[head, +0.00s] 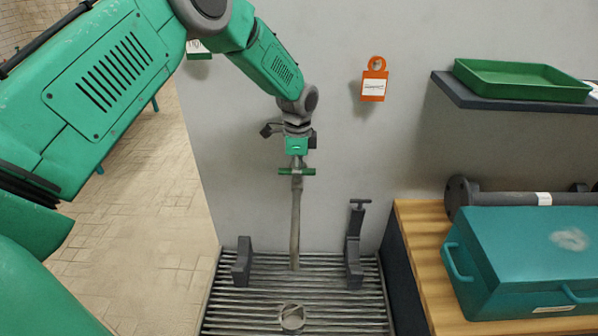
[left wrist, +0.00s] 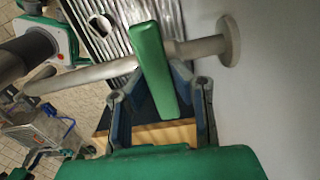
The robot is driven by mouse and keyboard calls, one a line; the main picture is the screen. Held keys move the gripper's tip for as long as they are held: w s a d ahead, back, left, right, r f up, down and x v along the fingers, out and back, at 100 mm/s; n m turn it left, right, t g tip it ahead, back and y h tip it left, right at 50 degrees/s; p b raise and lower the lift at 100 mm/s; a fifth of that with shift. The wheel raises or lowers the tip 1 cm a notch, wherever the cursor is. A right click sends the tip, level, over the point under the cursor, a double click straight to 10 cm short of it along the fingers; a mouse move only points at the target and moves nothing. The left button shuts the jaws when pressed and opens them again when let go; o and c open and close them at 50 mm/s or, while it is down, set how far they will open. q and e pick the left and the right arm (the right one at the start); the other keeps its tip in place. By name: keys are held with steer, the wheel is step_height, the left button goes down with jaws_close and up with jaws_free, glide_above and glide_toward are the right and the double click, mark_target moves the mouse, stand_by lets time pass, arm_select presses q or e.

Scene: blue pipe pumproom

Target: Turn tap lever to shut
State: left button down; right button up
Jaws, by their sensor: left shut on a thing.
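The tap is a grey metal pipe (head: 295,225) that stands out from the wall above a ribbed drain grate. In the left wrist view the tap pipe (left wrist: 100,73) runs from a round wall flange (left wrist: 230,40) to a bent spout end. Its green lever (head: 297,171) lies across the pipe in the head view. The lever also shows in the left wrist view (left wrist: 153,62), with its near end between the fingers. My left gripper (head: 297,160) is shut on the lever; the left wrist view shows its fingers (left wrist: 160,88) on either side. My right gripper is out of view.
The ribbed grate (head: 245,310) holds two dark brackets (head: 243,262) (head: 354,262) and a round drain (head: 292,318). A teal case (head: 530,255) stands on a wooden bench at right. An orange tag (head: 374,82) hangs on the wall. A shelf holds a green tray (head: 520,78).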

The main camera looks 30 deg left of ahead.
arm_select(q)
steer(key=c, duration=1.5)
jaws_free()
steer(key=shift+w+a+r, duration=0.1)
steer(key=shift+w+r, duration=0.1)
steer(key=shift+r, duration=0.05)
steer(key=shift+o, duration=0.5)
steer(key=shift+s+f, duration=0.1)
steer(key=shift+a, duration=0.1)
step_height(320, 180, up, 12)
steer(key=shift+f, duration=0.15)
